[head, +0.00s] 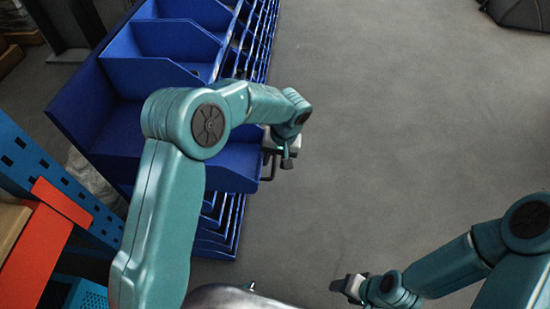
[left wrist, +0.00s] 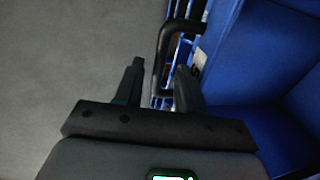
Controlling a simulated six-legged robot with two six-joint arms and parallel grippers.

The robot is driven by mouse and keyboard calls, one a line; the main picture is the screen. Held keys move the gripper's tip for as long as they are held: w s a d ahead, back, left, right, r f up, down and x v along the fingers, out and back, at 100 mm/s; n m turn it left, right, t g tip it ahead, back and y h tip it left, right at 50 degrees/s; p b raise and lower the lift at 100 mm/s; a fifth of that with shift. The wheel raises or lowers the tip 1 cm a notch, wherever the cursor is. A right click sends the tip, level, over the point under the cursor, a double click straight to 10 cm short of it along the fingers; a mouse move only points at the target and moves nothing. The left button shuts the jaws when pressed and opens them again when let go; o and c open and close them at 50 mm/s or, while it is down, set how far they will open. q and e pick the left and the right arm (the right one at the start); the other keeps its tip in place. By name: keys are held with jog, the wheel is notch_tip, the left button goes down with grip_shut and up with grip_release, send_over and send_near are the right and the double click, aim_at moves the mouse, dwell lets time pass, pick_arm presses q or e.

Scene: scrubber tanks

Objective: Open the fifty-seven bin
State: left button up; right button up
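A blue bin (head: 225,165) stands out from a blue rack of bins, and its front has a black bracket handle (head: 268,170). In the left wrist view the handle (left wrist: 163,48) runs down toward the space between my fingers. My left gripper (head: 281,158) is at the bin's front by the handle. In the left wrist view its two fingers (left wrist: 160,80) are apart, one on each side of the handle's lower end; I cannot tell whether they touch it. A small pale label (left wrist: 199,58) on the bin is unreadable. My right gripper (head: 348,287) is low, over bare floor, away from the bins.
More blue bins (head: 178,42) line the rack toward the back. A blue and orange shelf frame (head: 50,215) stands at the left. Grey floor (head: 400,130) to the right is open. A dark object (head: 520,12) lies at the far top right.

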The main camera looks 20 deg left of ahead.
pick_arm(q)
notch_tip(320, 180, up, 16)
jog(key=d, duration=0.3)
jog(key=shift+w, duration=0.3)
jog(key=shift+s, duration=0.1)
